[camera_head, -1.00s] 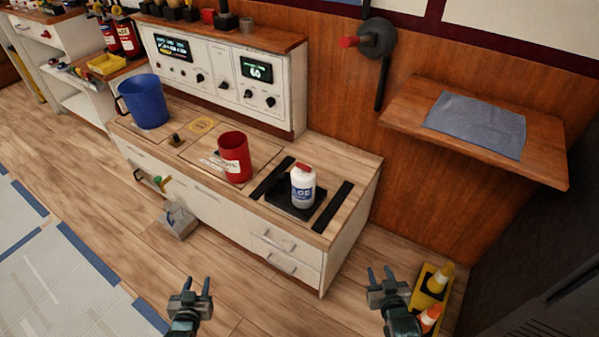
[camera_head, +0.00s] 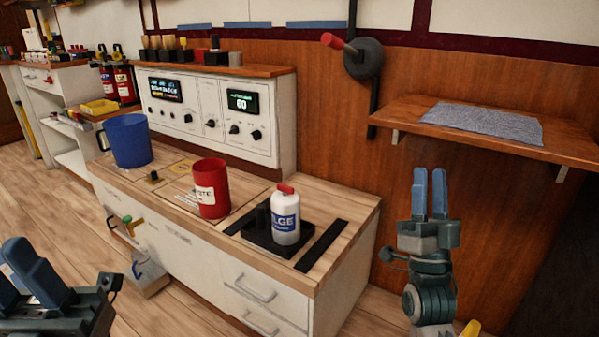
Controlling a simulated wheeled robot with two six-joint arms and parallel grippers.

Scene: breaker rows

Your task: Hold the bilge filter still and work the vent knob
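The bilge filter (camera_head: 286,217) is a white canister with a blue-on-white label and a red cap (camera_head: 285,189). It stands upright in a black tray (camera_head: 262,243) at the counter's right end. A small black post (camera_head: 263,215) stands beside it in the tray. I cannot tell which part is the vent knob. My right gripper (camera_head: 430,180) is open and empty, raised to the right of the counter, apart from the filter. My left gripper (camera_head: 12,262) is open and empty at the lower left, partly cut off by the frame edge, far from the filter.
A red waste container (camera_head: 210,190) and a blue bucket (camera_head: 128,140) stand left of the filter. A control panel (camera_head: 210,115) rises behind. A wall shelf (camera_head: 400,112) with a grey cloth (camera_head: 480,122) juts out above my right gripper. A red-handled lever (camera_head: 362,57) is on the wall.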

